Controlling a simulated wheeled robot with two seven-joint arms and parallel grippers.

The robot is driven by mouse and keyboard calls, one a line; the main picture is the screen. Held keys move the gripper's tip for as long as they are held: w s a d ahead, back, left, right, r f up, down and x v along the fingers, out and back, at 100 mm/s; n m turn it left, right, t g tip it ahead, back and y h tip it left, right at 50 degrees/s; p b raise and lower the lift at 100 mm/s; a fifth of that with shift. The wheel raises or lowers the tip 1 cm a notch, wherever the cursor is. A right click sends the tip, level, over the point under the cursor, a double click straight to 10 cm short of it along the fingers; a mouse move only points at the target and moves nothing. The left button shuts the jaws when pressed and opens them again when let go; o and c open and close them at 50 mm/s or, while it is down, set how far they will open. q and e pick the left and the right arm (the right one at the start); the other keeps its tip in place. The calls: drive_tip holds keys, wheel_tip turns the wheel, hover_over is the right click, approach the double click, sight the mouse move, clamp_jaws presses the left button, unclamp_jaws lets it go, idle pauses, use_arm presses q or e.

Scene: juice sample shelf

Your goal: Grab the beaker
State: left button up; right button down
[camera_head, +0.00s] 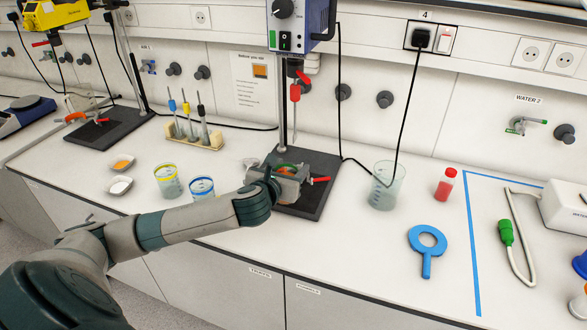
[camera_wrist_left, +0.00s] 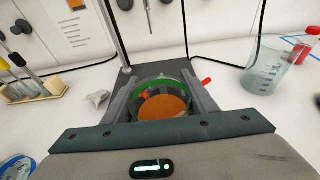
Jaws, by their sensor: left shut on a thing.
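A beaker with a green rim and orange contents (camera_wrist_left: 163,105) stands between the two fingers of my left gripper (camera_wrist_left: 162,92) in the left wrist view. The gripper is shut on it, one finger on each side. In the head view my left gripper (camera_head: 289,182) is at the black base plate (camera_head: 312,205) of a stirrer stand. I cannot tell whether the beaker rests on the plate. My right gripper is not in view.
A yellow-rimmed beaker (camera_head: 168,184) and a blue-rimmed beaker (camera_head: 202,188) stand left of the gripper. A larger clear beaker (camera_head: 385,190), a red bottle (camera_head: 445,186) and a blue ring tool (camera_head: 427,262) are to the right. The stand's rod (camera_head: 283,105) rises close behind the gripper.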

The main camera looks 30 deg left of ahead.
sight(281, 172)
use_arm(q)
drive_tip(key=shift+w+r+b+v, duration=0.1)
drive_tip(key=shift+r+b+v, duration=0.15)
drive_tip(key=shift+v, duration=0.95)
drive_tip(key=shift+w+r+b+v, duration=0.1)
drive_tip(key=shift+r+b+v, duration=0.1)
drive_tip(key=shift+v, duration=0.95)
drive_tip(key=shift+r+b+v, duration=0.2)
drive_tip(key=shift+r+v, duration=0.05)
drive_tip(key=shift+v, duration=0.95)
drive_tip(key=shift+s, duration=0.1)
drive_tip(key=shift+d, duration=0.1)
